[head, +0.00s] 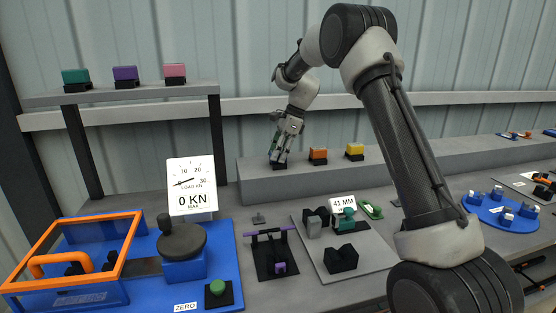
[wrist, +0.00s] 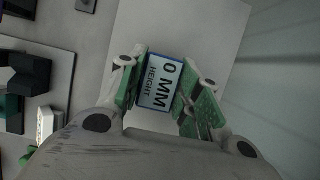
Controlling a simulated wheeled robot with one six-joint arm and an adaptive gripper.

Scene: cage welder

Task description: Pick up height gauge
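The height gauge (wrist: 158,84) shows in the wrist view as a small block with a blue-edged white display reading "0 MM HEIGHT". It lies between the two green-padded fingers of my gripper (wrist: 163,86). One finger is close along each side of it, and I cannot tell if both press on it. In the head view my gripper (head: 279,150) points down at the left part of the grey rear ledge (head: 410,163). A dark shape shows at its fingertips, and the gauge's display cannot be made out there.
An orange block (head: 318,155) and a yellow block (head: 355,151) stand on the ledge right of my gripper. In front are a "41 MM" sign (head: 342,202), a purple-handled fixture (head: 270,238) and a blue load station (head: 213,284). The upper shelf (head: 140,93) holds teal, purple and pink blocks.

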